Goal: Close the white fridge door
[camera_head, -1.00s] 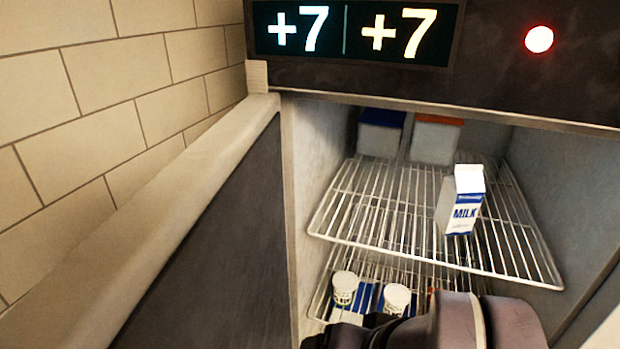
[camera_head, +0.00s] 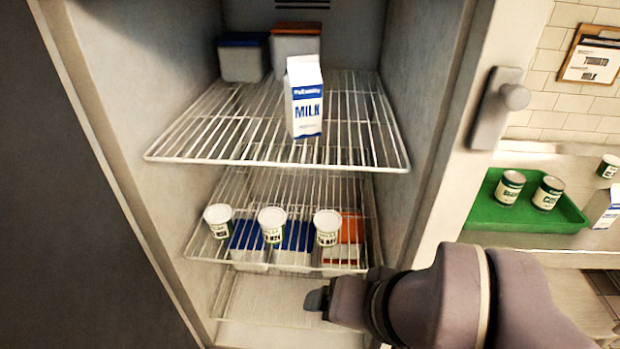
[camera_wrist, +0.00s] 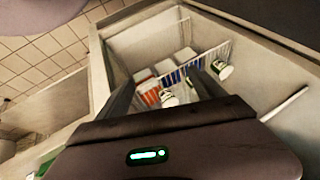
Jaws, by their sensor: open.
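The white fridge (camera_head: 205,320) stands open in the head view, its shelves exposed. A dark panel with no shelves (camera_head: 80,200), which looks like the open door's inner face, fills the left side. The door's handle and far edge are out of the head view. My gripper (camera_head: 316,298) is low in front of the fridge opening, right of the panel and apart from it. In the wrist view my gripper (camera_wrist: 163,85) shows two spread fingers with nothing held, pointing toward the fridge interior.
A milk carton (camera_head: 304,98) and two lidded boxes stand on the upper wire shelf (camera_head: 190,145). A latch fitting (camera_head: 500,105) is on the right frame. Further right, a green tray (camera_head: 485,215) with cans rests on a counter.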

